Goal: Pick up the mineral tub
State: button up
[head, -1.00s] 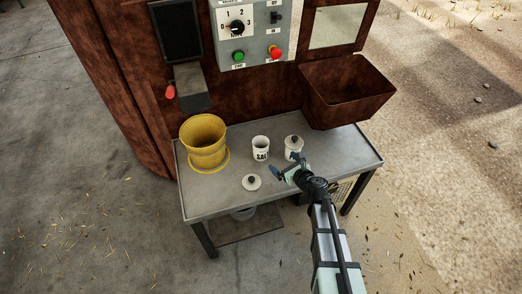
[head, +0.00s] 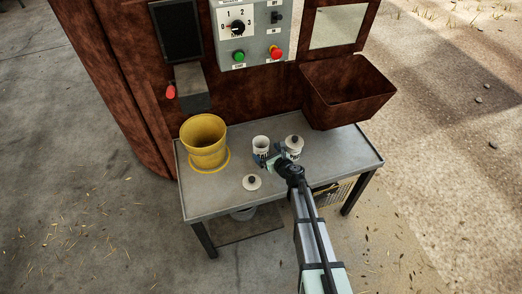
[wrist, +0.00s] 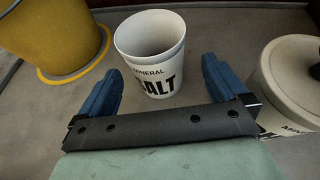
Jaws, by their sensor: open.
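An open white tub (head: 261,141) stands upright on the grey table (head: 225,198). In the wrist view the tub (wrist: 150,50) reads "MINERAL SALT" and looks empty as far as its inside shows. My gripper (head: 268,161) is open, low over the table at the tub's near side. In the wrist view its blue fingers (wrist: 161,84) are spread, with the lower part of the tub showing between them; I cannot tell whether they touch it. A second white tub with a lid on (head: 294,142) stands just right of my gripper. Its label (wrist: 290,130) is partly hidden.
A loose white lid (head: 252,183) with a dark knob lies on the table in front. A yellow bucket (head: 205,143) stands at the left. A rusty hopper (head: 345,100) and a control panel (head: 247,35) rise behind. The table's front left is clear.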

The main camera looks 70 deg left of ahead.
aim_at(258, 146)
jog(key=x, duration=0.5)
jog(key=shift+s+d+f, duration=0.1)
jog(key=shift+s+f, duration=0.1)
jog(key=shift+c, duration=0.5)
jog(key=c, duration=1.2)
jog(key=shift+r, duration=0.1)
jog(key=shift+c, duration=0.2)
